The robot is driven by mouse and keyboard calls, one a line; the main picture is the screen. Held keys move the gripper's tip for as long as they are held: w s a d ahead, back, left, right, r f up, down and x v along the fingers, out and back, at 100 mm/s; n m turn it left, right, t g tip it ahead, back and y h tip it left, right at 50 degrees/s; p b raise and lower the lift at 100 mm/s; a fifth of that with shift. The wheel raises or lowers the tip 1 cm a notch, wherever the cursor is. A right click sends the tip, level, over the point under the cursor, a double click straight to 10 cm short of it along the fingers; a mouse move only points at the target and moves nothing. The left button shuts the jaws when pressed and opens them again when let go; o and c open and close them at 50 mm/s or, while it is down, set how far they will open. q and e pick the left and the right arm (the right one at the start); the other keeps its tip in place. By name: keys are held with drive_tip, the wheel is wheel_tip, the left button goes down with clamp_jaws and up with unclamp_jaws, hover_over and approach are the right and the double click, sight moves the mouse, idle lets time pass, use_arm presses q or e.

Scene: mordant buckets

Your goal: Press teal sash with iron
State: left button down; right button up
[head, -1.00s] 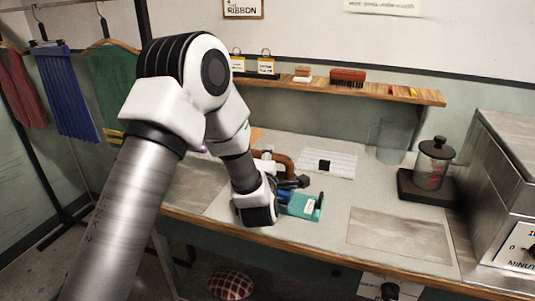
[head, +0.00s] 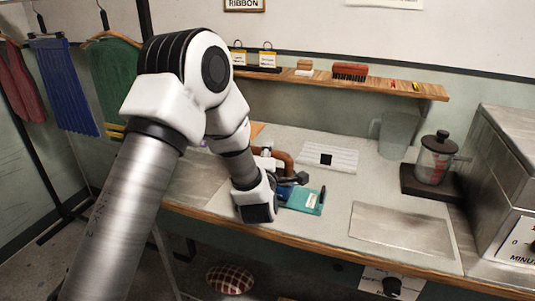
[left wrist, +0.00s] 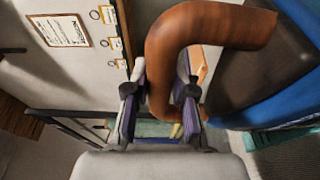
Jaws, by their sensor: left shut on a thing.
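My left gripper (head: 285,184) is shut on the brown curved handle of the iron (head: 282,158) over the bench. In the left wrist view the handle (left wrist: 200,28) passes between the two fingers (left wrist: 158,100), and a blue body (left wrist: 275,108) shows to the right. A flat teal piece (head: 301,201), which looks like the sash, lies on the bench just right of the gripper, with a small pale patch on it. My wrist hides much of the iron, and I cannot tell whether its sole touches the teal piece. My right gripper is out of view.
A white ribbed pad (head: 329,157) with a black square lies behind. A grey plate (head: 402,231) lies on the bench to the right. A clear jug (head: 397,135), a glass pot on a dark base (head: 430,183) and a metal box (head: 505,170) stand right. A shelf (head: 395,91) runs behind.

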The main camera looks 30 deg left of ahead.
use_arm(q)
drive_tip(key=shift+f+b, duration=0.35)
drive_tip(key=shift+b, duration=0.1)
idle(0.3)
drive_tip(key=shift+s, duration=0.1)
idle(1.9)
idle(0.6)
drive_tip(key=shift+r+p, duration=0.5)
drive_tip(key=shift+r, duration=0.2)
drive_tip(key=shift+r+p, duration=0.95)
drive_tip(key=shift+r, duration=0.9)
